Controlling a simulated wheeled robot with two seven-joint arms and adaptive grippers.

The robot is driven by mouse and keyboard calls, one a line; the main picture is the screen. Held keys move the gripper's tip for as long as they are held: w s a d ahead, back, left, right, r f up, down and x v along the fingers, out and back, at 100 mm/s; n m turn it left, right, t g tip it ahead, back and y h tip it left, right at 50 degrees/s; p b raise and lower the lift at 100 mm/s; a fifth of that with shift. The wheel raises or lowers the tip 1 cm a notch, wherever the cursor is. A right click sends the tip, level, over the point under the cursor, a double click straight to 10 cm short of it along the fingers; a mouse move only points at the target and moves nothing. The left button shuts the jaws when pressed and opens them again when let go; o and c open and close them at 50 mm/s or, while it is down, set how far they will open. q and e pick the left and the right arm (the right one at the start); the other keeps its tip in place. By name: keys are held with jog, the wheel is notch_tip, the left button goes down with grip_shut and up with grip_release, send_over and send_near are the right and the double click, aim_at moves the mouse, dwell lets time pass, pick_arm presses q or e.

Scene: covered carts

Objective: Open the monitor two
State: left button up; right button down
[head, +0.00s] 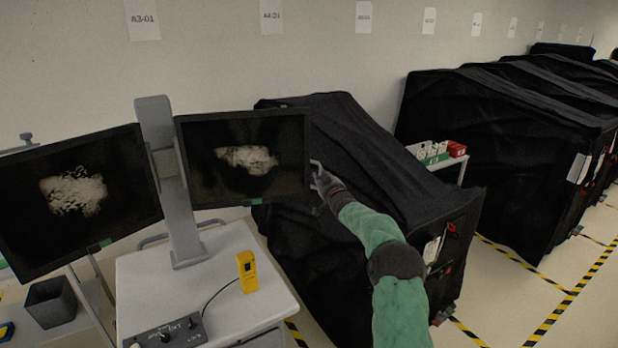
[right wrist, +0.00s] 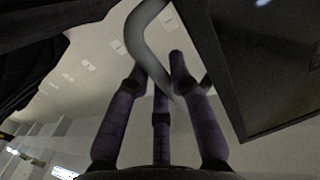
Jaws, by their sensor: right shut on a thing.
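Two monitors stand on a grey post above a white cart. The left monitor (head: 80,225) and the right monitor (head: 290,135) both show a grey speckled picture on black. Which one is monitor two I cannot read. My right gripper (head: 317,178) is at the right edge of the right monitor, low on that side. In the right wrist view my fingers (right wrist: 165,78) close around a curved grey handle (right wrist: 134,35) beside the dark monitor frame (right wrist: 235,105). My left gripper is not in view.
The white cart (head: 225,295) carries a yellow device (head: 247,272) on a cable and a dark control box (head: 168,333). A black-covered cart (head: 300,245) stands close behind and beside my right arm. More covered carts (head: 485,150) stand at the right. A dark bin (head: 50,305) is at the left.

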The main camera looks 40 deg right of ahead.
jog(key=shift+w+d, duration=0.25)
jog(key=shift+w, duration=0.3)
jog(key=c, duration=1.1)
grip_release()
jog(key=shift+a, duration=0.1)
jog(key=shift+s, duration=0.1)
jog(key=v, duration=1.1)
jog(key=shift+s, duration=0.4)
jog(key=shift+a, duration=0.1)
